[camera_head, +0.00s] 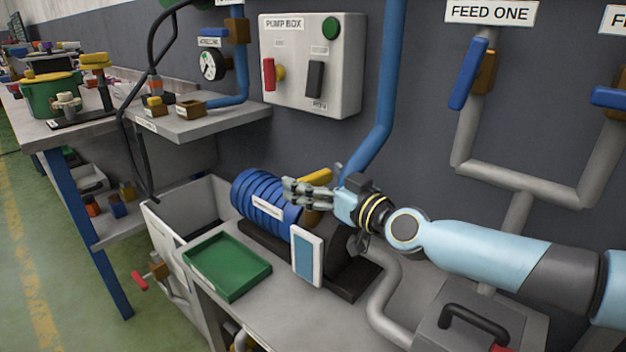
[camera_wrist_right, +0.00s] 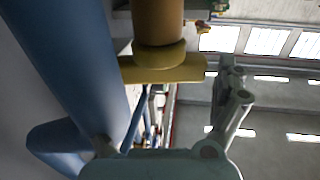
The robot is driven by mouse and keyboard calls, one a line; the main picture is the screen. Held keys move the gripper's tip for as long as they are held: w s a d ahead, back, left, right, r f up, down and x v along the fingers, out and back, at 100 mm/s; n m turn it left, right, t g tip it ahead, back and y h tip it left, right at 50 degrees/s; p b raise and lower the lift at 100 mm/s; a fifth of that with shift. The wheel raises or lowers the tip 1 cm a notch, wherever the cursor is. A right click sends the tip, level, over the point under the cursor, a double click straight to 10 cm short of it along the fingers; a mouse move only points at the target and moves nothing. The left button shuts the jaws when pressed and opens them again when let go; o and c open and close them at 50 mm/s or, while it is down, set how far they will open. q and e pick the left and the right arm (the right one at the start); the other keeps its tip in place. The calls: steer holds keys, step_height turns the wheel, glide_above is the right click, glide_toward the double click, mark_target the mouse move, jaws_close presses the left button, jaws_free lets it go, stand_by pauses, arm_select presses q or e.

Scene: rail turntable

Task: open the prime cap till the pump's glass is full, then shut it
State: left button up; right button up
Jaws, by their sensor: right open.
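The pump has a blue ribbed motor (camera_head: 262,194) and a dark body on a dark base. Its glass (camera_head: 308,257) is a blue pane in a white frame at the front; I cannot make out a liquid level. The yellow prime cap (camera_head: 318,176) sits on top, partly hidden behind my right gripper (camera_head: 290,192). In the right wrist view the cap (camera_wrist_right: 162,70) shows as a yellow crossbar on a brown neck, ahead of my open right gripper (camera_wrist_right: 180,110). One finger shows to the cap's right; no contact shows. My left gripper is out of view.
A blue pipe (camera_head: 385,95) rises behind the pump, close beside the gripper in the wrist view. A green tray (camera_head: 228,265) lies at the front left. A pump box (camera_head: 313,65) and feed valves (camera_head: 470,75) are on the wall.

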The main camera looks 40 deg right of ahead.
steer(key=shift+w, duration=0.6)
steer(key=c, duration=1)
